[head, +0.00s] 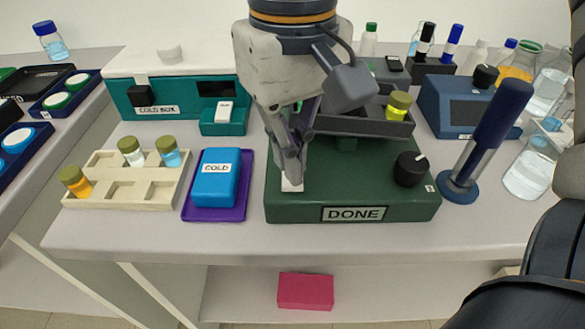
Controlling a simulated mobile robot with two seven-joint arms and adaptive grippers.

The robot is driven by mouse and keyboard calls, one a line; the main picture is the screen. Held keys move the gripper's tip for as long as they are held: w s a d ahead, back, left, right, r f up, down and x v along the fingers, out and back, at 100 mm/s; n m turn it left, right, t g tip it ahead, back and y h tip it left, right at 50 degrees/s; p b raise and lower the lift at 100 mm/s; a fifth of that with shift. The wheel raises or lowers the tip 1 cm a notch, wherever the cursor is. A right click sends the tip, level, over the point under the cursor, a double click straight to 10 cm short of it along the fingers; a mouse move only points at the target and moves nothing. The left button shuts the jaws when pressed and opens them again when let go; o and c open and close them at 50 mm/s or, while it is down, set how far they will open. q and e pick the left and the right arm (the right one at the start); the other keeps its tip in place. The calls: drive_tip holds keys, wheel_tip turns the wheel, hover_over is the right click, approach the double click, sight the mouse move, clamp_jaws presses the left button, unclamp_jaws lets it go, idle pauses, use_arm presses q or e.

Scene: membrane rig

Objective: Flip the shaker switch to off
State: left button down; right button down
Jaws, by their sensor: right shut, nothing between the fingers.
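The shaker (240,212) is a dark green box labelled DONE, standing at the front of the table. A dark tray on its top holds a vial with an olive cap and yellow liquid. A black knob (410,169) is on its right side. A small white piece, seemingly the switch (291,186), shows at its front left. My right gripper (291,170) points down with its fingers shut and empty, its tips at this piece. The fingers hide part of it, so its position and any contact cannot be told. My left gripper is out of view.
Left of the shaker are a blue COLD block (214,178) on a purple tray and a cream rack (108,193) of vials. A teal COLD BOX (180,95) stands behind. A blue upright pipette-like tool (490,130) and glass bottles are close on the right.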

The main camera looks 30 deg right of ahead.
drive_tip(key=shift+f, duration=1.2)
idle(0.8)
drive_tip(key=shift+r, duration=3.55)
